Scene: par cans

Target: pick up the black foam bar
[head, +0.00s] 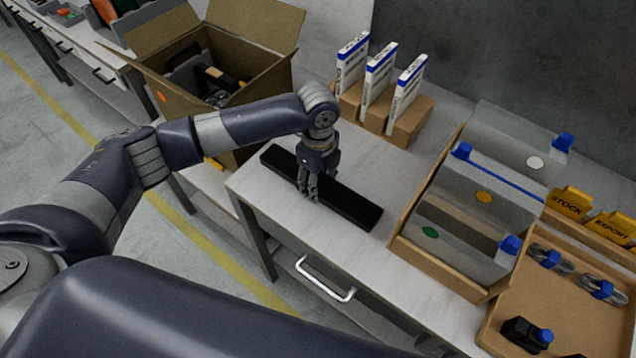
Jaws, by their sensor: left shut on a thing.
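The black foam bar (349,207) is a long, flat black block on the light workbench, lying diagonally near its front left edge. My left gripper (309,194) points down over the middle of the bar and is shut on it, with the fingers hiding a small part of it. The bar appears to be at the bench top; I cannot tell whether it is clear of the surface. My right gripper is not in the head view.
Boxed papers in a wooden holder (413,122) stand behind. A wooden crate (407,251) with grey cases is to the right, beside a tray (573,318) of parts.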

